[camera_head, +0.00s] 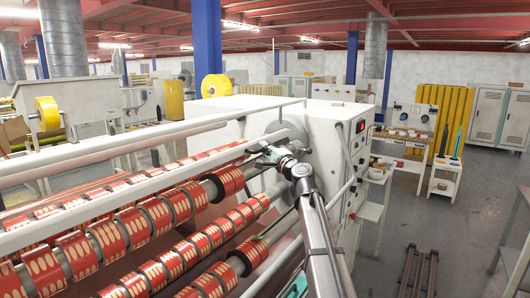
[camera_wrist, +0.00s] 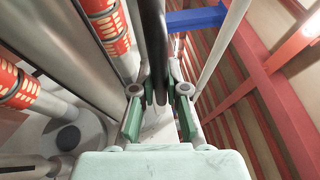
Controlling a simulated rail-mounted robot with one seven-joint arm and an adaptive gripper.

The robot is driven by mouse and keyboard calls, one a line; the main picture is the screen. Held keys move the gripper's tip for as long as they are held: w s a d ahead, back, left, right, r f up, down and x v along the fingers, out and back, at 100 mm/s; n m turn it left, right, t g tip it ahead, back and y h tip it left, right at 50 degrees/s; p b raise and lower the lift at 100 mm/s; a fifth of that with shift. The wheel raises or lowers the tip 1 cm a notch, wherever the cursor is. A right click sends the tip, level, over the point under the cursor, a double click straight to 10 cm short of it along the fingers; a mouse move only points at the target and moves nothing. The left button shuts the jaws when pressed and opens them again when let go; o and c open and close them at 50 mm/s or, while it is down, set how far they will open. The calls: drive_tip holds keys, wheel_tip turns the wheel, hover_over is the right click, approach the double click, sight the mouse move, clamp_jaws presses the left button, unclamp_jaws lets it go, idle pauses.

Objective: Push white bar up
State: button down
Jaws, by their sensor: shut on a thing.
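The long white bar (camera_head: 120,197) runs from the lower left up to the white machine in the head view, in front of rolls with red bands. My gripper (camera_head: 268,154) is at the bar's right end, close to the machine's side. In the wrist view, my gripper's green-padded fingers (camera_wrist: 158,112) stand on both sides of a dark-looking bar (camera_wrist: 154,40), which seems to be the white bar in shadow. The gripper is shut on it. The exact contact is partly hidden by the fingers and the wrist.
The white machine (camera_head: 325,125) with a control panel stands right beside my gripper. Rolls with red bands (camera_head: 205,240) lie below the bar, and other pale bars (camera_head: 110,148) run behind it. Open grey floor (camera_head: 400,225) lies to the right.

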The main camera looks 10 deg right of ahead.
wheel_tip(320, 180, up, 6)
drive_tip(key=shift+w+r+p, duration=0.1)
drive_tip(key=shift+r+p, duration=0.15)
drive_tip(key=shift+p, duration=0.35)
drive_tip(key=c, duration=1.2)
unclamp_jaws()
drive_tip(key=shift+r, duration=0.1)
drive_tip(key=v, duration=1.2)
